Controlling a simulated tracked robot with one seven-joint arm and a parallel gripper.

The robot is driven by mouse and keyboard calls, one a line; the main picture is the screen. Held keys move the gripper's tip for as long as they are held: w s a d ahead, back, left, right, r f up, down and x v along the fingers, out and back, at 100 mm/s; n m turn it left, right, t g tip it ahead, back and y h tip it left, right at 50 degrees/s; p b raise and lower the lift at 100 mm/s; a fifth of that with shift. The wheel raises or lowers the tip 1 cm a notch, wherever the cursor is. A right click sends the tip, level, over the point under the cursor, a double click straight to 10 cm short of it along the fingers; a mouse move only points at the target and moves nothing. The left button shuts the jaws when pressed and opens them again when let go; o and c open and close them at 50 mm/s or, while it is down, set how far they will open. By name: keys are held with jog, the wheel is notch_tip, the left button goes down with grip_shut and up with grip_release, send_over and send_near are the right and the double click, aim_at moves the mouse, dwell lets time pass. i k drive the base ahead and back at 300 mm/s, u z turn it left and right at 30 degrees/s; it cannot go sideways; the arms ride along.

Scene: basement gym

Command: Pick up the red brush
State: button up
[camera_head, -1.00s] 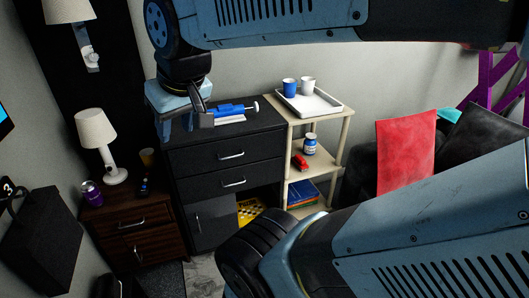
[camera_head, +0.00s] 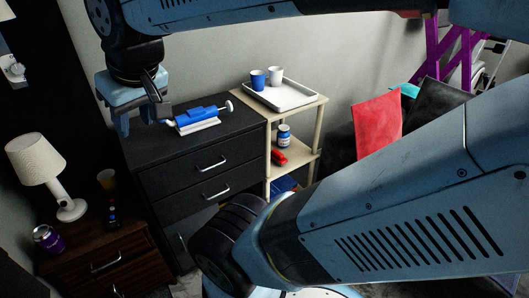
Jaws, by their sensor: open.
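A small red object (camera_head: 278,157), which I take to be the red brush, lies on the middle shelf of a pale shelf unit (camera_head: 322,104). Its bristles cannot be made out at this size.
A blue and white tool (camera_head: 200,119) lies on the dresser beside my gripper. A white tray (camera_head: 300,100) with a blue cup (camera_head: 258,79) and white cup (camera_head: 276,75) tops the shelf unit. A blue-labelled jar (camera_head: 284,135) stands behind the red object. A lamp (camera_head: 38,163) stands left.

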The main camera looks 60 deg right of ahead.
aim_at(279, 158)
jog(key=z, duration=1.05)
jog(key=i, duration=0.45)
jog(key=z, duration=0.1)
jog(key=k, duration=0.45)
jog(key=z, duration=0.2)
